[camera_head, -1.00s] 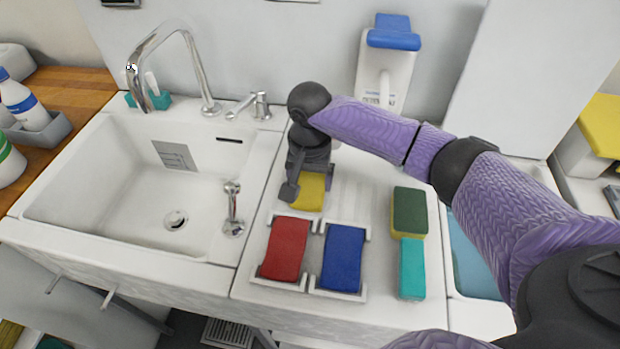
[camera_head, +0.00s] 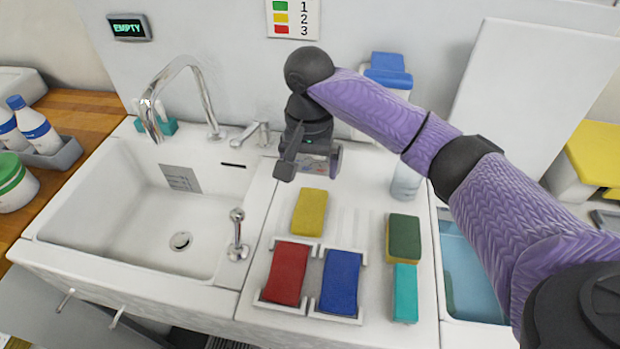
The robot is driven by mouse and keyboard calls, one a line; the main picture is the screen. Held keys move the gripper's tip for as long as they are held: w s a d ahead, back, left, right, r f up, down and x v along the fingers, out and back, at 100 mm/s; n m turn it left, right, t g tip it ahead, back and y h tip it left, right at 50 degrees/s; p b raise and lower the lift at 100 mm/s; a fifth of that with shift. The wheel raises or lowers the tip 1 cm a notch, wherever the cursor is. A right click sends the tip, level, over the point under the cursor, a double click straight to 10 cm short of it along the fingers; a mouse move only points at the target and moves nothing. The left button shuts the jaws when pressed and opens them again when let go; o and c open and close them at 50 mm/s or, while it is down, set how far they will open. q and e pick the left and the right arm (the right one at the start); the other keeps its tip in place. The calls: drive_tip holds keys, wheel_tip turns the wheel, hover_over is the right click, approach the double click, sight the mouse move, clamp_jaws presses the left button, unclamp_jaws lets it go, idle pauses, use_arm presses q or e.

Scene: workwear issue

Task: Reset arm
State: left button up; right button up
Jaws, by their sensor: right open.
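My right gripper (camera_head: 309,170) is open and empty. It hangs above the back part of the white counter, behind the yellow sponge and clear of it. The yellow sponge (camera_head: 310,212) lies on the counter behind the holders. A red sponge (camera_head: 286,274) and a blue sponge (camera_head: 340,282) lie side by side in white holders at the front. My purple right arm comes in from the right and hides part of the dispenser at the wall. My left gripper is not in view.
A sink (camera_head: 140,215) with a tall faucet (camera_head: 205,95) is on the left. A green-topped sponge (camera_head: 404,238) and a teal block (camera_head: 405,293) lie right of the holders. A sign reading EMPTY (camera_head: 129,28) and a colour-number chart (camera_head: 293,18) hang on the wall.

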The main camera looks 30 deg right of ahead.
drive_tip(key=shift+r, duration=0.4)
